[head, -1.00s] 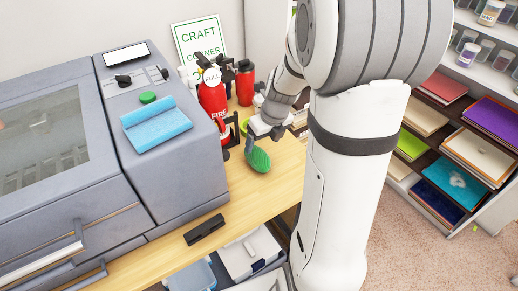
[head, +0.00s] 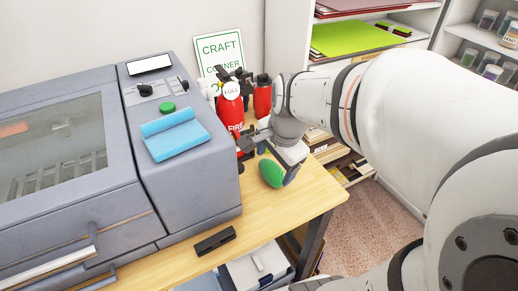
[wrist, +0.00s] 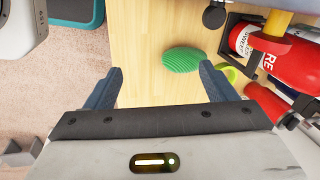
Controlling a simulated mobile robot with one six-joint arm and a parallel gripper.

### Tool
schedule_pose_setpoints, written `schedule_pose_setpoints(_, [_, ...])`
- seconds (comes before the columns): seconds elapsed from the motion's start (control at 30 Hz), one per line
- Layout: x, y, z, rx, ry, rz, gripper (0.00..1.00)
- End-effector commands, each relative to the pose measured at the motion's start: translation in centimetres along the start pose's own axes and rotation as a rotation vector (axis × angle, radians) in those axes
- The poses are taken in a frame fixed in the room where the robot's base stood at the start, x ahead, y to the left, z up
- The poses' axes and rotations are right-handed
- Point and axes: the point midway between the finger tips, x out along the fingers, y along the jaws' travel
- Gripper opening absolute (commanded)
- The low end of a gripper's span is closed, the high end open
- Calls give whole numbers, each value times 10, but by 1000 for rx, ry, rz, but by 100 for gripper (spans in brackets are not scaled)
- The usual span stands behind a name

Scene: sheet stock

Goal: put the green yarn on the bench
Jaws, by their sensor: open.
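The green yarn (head: 272,173) is an oval ribbed ball resting on the wooden bench (head: 262,215), near the bench's right side. It also shows in the wrist view (wrist: 183,60), ahead of the fingers and apart from them. My gripper (wrist: 160,85) is open and empty, its two dark blue fingers spread over the bench. In the head view my gripper (head: 268,140) is beside and just behind the yarn, with its fingers partly hidden.
Red fire extinguishers (head: 231,108) stand behind the yarn. A large grey machine (head: 190,180) with a blue cloth (head: 174,135) on top fills the left. A black object (head: 215,241) lies on the bench front. Bare wood lies between it and the yarn.

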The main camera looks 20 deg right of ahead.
Motion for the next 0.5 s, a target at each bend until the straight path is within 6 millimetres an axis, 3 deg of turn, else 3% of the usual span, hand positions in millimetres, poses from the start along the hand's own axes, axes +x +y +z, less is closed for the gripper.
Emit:
schedule_pose_setpoints(0.1, [-10,16,16,-368,19,0,78])
schedule_pose_setpoints(0.3, [-20,40,34,-913,48,15,78])
schedule_pose_setpoints(0.5, [-24,51,42,-1189,60,29,78])
